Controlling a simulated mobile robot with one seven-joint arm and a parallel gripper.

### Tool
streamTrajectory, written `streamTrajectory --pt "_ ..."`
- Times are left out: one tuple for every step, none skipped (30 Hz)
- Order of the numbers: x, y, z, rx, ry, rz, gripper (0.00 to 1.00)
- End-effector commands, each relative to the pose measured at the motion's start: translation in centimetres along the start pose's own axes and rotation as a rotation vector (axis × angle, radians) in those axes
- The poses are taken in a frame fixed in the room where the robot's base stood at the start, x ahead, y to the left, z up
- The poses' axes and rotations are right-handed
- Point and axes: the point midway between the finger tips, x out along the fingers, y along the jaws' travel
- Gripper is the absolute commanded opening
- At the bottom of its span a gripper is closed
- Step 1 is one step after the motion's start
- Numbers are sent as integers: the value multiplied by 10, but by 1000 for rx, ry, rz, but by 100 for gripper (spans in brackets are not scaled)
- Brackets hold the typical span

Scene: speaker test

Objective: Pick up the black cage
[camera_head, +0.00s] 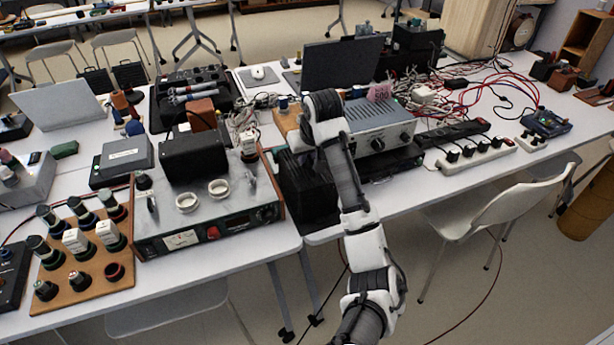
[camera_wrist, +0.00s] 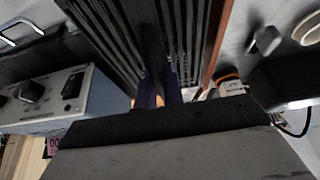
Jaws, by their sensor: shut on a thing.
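The black cage (camera_head: 306,188) stands on the table to the left of my forearm in the head view, near the table's front edge. My arm covers part of it. In the wrist view its dark slatted sides (camera_wrist: 108,38) fill the upper middle. My gripper (camera_wrist: 160,92) shows there as two dark fingers close together, shut on a thin dark part of the cage. My gripper's fingertips are hidden in the head view. I cannot tell whether the cage is clear of the table.
A grey device with knobs (camera_head: 378,128) stands right of the cage, and a large metered instrument (camera_head: 212,228) stands close on its left. A power strip (camera_head: 475,154) and many cables lie to the right. A white chair (camera_head: 490,212) stands in front of the table.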

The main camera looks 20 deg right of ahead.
Motion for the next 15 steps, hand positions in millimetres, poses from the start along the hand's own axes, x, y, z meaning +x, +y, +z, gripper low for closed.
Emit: streamTrajectory --pt "-1 0 0 0 2 1 0" --pt "-1 0 0 0 2 1 0" --pt "-1 0 0 0 2 1 0" --pt "-1 0 0 0 2 1 0" --pt "-1 0 -1 0 1 1 0" --pt "-2 0 -1 0 1 1 0" --pt "-3 0 -1 0 1 1 0" --pt "-4 0 -2 0 1 1 0" --pt "-6 0 -3 0 2 1 0" --pt "-8 0 -4 0 2 1 0" --pt "-10 1 -5 0 3 1 0" --pt "-14 1 -7 0 3 2 0" --pt "-18 0 -9 -1 3 2 0" --pt "-23 0 -11 -1 4 2 0" --pt "-29 0 -14 -1 5 2 0"
